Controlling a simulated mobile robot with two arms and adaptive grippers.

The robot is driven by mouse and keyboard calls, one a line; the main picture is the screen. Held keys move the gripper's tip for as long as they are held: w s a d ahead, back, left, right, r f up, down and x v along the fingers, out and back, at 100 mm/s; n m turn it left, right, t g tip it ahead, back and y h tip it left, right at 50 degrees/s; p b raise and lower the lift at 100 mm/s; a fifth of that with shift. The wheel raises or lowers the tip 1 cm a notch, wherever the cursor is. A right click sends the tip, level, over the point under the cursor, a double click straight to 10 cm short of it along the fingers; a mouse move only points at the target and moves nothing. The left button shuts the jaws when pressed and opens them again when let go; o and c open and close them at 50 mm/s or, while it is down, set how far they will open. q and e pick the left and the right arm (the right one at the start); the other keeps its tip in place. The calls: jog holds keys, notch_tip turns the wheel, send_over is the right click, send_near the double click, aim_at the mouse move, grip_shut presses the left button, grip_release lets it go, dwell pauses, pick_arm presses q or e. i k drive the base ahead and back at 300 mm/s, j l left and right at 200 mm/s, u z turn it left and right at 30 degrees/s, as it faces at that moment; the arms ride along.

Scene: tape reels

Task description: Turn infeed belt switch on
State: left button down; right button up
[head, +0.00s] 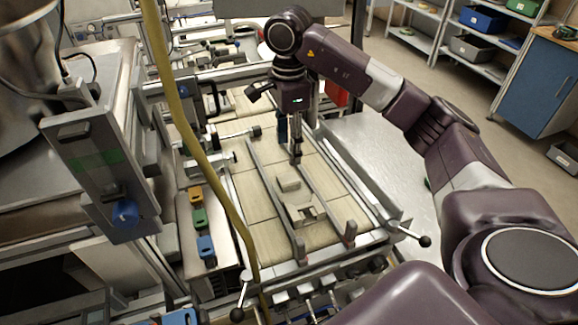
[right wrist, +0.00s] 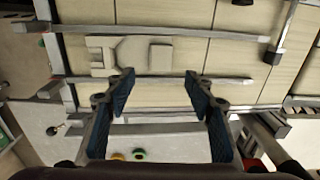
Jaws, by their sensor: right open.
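The belt (head: 250,205) is a beige segmented surface between metal guide rails. A row of small coloured units, yellow (head: 195,195), green (head: 199,218) and blue (head: 206,246), lies along its left side. A grey upright box with a blue knob (head: 125,214) stands further left. I cannot tell which of these is the infeed belt switch, or its position. My right gripper (head: 291,150) points down over the belt, right of the coloured units. In the right wrist view its blue-padded fingers (right wrist: 159,86) are apart with nothing between them. My left gripper is not in view.
Beige blocks (head: 300,211) lie between the rails; they also show in the right wrist view (right wrist: 160,58). A yellow hose (head: 190,130) hangs across the left side. Black-knobbed levers (head: 424,241) stick out at the belt's near end. Shelves (head: 480,60) stand at the back right.

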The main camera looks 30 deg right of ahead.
aim_at(352, 273)
jog(key=k, duration=2)
